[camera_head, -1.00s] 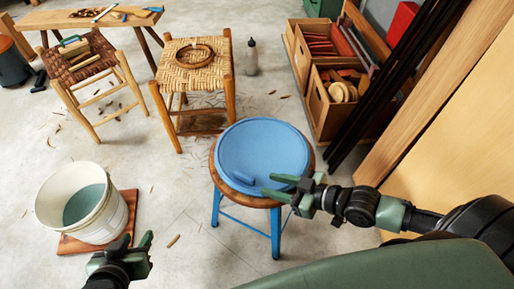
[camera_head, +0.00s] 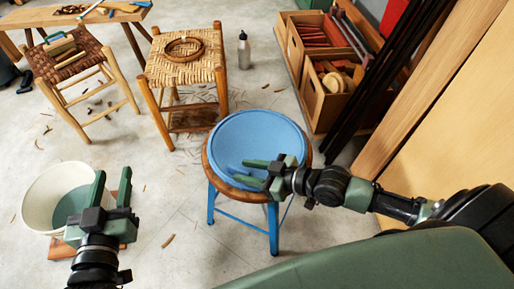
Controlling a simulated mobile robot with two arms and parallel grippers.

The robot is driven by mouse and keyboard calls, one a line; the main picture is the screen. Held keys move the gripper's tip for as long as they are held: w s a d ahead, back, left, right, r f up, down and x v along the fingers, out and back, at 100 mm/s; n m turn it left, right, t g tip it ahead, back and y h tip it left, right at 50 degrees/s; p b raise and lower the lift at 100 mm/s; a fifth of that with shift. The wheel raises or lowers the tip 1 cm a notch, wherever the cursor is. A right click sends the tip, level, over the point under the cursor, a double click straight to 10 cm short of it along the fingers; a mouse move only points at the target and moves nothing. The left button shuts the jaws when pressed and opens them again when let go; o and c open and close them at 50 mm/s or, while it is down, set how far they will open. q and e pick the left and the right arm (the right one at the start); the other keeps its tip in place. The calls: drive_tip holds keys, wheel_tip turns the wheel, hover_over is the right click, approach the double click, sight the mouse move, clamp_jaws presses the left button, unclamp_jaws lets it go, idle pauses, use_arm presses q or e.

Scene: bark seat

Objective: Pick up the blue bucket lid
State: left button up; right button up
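The blue lid (camera_head: 256,132) is a round, shallow disc lying on a round wooden stool (camera_head: 208,168) with blue legs. My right gripper (camera_head: 252,172) reaches in from the right over the lid's near part, its two green fingers apart and pointing left. The lid's small blue grip is mostly hidden at these fingers; I cannot tell whether they touch it. My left gripper (camera_head: 111,188) is open and empty at the lower left, fingers pointing up the picture, in front of the white bucket (camera_head: 40,195).
The bucket stands on a reddish-brown board (camera_head: 60,249). A woven stool (camera_head: 185,65) with a coiled ring, another stool (camera_head: 68,62), a grey bottle (camera_head: 244,52) and wooden crates (camera_head: 325,105) stand behind. Dark poles and planks lean at right. Floor between bucket and stool is mostly clear.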

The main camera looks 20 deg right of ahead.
drive_tip(key=shift+w+a+f, duration=0.25)
drive_tip(key=shift+w+a, duration=0.2)
use_arm(q)
wheel_tip(320, 180, up, 2)
drive_tip(key=shift+w+d+r+t, duration=0.1)
drive_tip(key=shift+w+d+t, duration=0.05)
drive_tip(key=shift+t, duration=0.45)
use_arm(e)
clamp_jaws()
idle(0.5)
